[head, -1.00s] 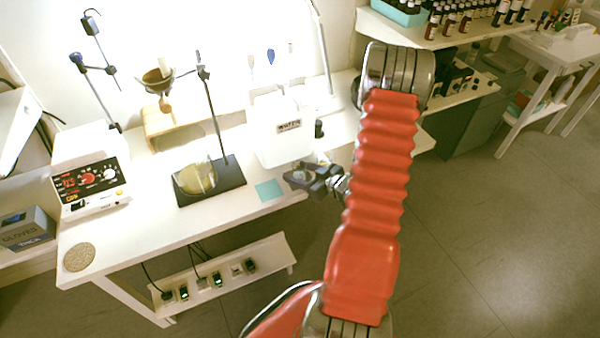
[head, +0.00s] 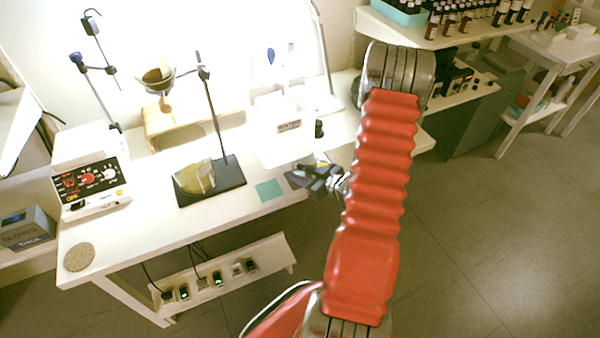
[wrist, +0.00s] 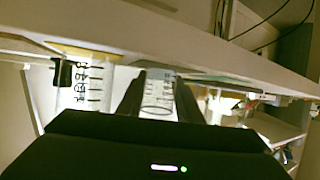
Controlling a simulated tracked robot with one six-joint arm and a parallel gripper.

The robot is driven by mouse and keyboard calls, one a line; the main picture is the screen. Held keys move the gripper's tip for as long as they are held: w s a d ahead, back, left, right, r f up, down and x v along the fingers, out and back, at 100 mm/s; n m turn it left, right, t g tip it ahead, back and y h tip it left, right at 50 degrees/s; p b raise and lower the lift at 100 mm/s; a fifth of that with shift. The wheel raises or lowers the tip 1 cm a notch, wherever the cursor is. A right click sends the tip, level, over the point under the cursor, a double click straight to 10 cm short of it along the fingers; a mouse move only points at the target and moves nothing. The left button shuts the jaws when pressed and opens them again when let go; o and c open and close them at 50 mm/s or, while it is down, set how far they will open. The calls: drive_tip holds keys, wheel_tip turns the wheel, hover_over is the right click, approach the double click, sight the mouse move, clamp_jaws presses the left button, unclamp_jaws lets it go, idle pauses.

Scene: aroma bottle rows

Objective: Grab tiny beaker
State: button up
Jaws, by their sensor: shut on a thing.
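A tiny clear beaker (wrist: 158,92) with fine graduation marks stands between the two dark fingers of my gripper (wrist: 158,98) in the wrist view. The gripper is shut on it, and the fingers hide its sides. In the head view my gripper (head: 313,174) is at the front right part of the white bench (head: 225,215), to the right of a teal square (head: 269,189). The beaker is hard to make out there. I cannot tell whether it still touches the bench.
A large white container (head: 282,140) stands just behind my gripper. Left of it are a beaker of yellowish liquid (head: 195,180) on a dark stand base (head: 228,178) and a white device with dials (head: 92,180). In the wrist view a larger marked vessel (wrist: 88,85) is left of the gripper.

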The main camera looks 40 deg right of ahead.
drive_tip(key=shift+r, duration=0.15)
wheel_tip(320, 180, up, 10)
idle(0.8)
drive_tip(key=shift+w+a, duration=0.1)
idle(0.5)
